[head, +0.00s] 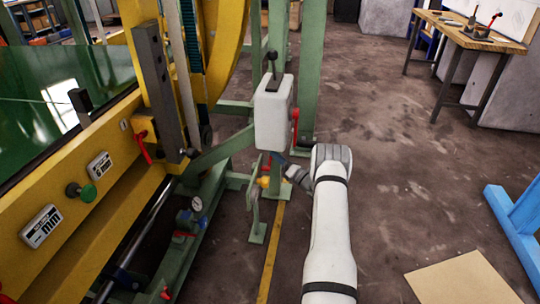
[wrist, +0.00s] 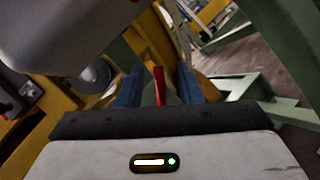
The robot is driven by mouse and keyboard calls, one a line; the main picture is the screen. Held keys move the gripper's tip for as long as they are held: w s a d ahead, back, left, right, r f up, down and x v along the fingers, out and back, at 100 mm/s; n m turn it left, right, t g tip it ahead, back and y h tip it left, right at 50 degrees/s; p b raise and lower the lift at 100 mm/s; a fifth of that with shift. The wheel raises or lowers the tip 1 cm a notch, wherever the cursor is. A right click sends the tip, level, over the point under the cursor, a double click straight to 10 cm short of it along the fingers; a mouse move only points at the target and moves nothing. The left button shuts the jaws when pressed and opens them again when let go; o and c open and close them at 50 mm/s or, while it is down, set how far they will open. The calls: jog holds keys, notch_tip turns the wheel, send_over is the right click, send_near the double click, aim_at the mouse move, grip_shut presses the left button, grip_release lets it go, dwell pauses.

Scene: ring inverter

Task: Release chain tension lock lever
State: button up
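In the head view a red lever (head: 143,147) sits on the yellow machine frame. A second red lever (head: 295,127) is on the right side of a light grey box (head: 273,112), which has a black-knobbed lever (head: 271,66) on top. The labels do not show which is the chain tension lock. My gripper (head: 279,160) is just below the grey box, partly hidden by my arm. In the wrist view its blue fingers (wrist: 159,88) are apart, with a narrow red lever (wrist: 160,85) seen between them. Contact with it cannot be told.
The grey box fills the upper left of the wrist view (wrist: 65,30), close to my gripper. Green posts (head: 307,80) and a yellow floor strip (head: 270,255) are close by. A wooden bench (head: 470,35) stands back right.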

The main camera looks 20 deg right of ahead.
jog(key=shift+b+x, duration=0.3)
jog(key=shift+x, duration=1.35)
jog(key=shift+c, duration=0.3)
grip_shut()
